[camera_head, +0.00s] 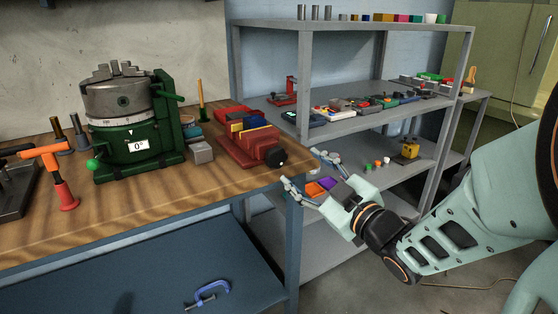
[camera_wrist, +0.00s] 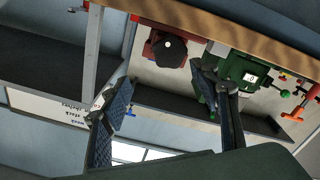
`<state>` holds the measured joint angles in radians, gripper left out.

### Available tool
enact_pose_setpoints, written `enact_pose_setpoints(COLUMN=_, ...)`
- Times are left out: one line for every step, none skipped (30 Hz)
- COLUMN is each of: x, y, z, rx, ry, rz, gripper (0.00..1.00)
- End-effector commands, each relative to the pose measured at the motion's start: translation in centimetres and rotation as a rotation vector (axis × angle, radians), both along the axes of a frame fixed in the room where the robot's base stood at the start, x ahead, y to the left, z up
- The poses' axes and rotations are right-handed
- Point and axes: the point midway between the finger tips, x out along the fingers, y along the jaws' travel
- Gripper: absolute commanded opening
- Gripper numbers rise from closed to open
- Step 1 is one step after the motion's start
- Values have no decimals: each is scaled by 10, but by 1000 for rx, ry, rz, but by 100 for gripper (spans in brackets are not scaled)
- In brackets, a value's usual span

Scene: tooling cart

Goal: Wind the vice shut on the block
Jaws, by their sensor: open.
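The red vice (camera_head: 233,153) sits near the right end of the wooden bench, with a round black handwheel (camera_head: 275,157) at its front right. A blue piece (camera_head: 235,125) and a yellow strip (camera_head: 257,125) show among its red parts; I cannot tell which is clamped or how wide the jaw gap is. My gripper (camera_head: 299,168) is open and empty, just off the bench's right end, its fingers pointing toward the handwheel but apart from it. In the wrist view the vice (camera_wrist: 155,55) and its dark handwheel (camera_wrist: 168,44) show between and beyond my open fingers (camera_wrist: 165,88).
A green rotary table (camera_head: 125,140) stands left of the vice, with a small grey block (camera_head: 202,152) between them. An orange-handled tool (camera_head: 45,151) is at far left. A grey shelf rack (camera_head: 305,90) with small parts stands behind and right. A blue clamp (camera_head: 208,293) lies lower down.

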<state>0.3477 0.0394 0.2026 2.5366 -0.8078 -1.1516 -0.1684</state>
Motion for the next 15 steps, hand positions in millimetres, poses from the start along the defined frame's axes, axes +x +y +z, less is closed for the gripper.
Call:
enact_pose_setpoints(x=-4, y=3, z=-10, rx=18, ry=12, rz=8, gripper=56)
enact_pose_setpoints(x=-6, y=5, z=-11, rx=26, ry=17, rz=13, gripper=56)
enact_pose_setpoints(x=-7, y=7, z=-12, rx=33, ry=22, rz=18, gripper=56)
enact_pose_setpoints(x=-7, y=8, z=-12, rx=35, ry=23, rz=19, gripper=56)
enact_pose_setpoints(x=-5, y=10, z=-12, rx=37, ry=24, rz=20, gripper=56)
enact_pose_setpoints(x=-2, y=12, z=-12, rx=38, ry=24, rz=22, gripper=56)
enact_pose_setpoints(x=0, y=14, z=-11, rx=37, ry=25, rz=23, gripper=56)
enact_pose_setpoints(x=4, y=17, z=-11, rx=36, ry=25, rz=23, gripper=56)
enact_pose_setpoints(x=9, y=20, z=-11, rx=36, ry=25, rz=22, gripper=56)
enact_pose_setpoints(x=13, y=23, z=-11, rx=37, ry=26, rz=23, gripper=56)
enact_pose_setpoints(x=18, y=27, z=-12, rx=37, ry=24, rz=23, gripper=56)
enact_pose_setpoints(x=25, y=31, z=-13, rx=35, ry=23, rz=22, gripper=56)
enact_pose_setpoints(x=30, y=34, z=-13, rx=35, ry=23, rz=22, gripper=56)
enact_pose_setpoints(x=35, y=38, z=-13, rx=36, ry=22, rz=22, gripper=56)
enact_pose_setpoints(x=42, y=42, z=-13, rx=35, ry=22, rz=23, gripper=56)
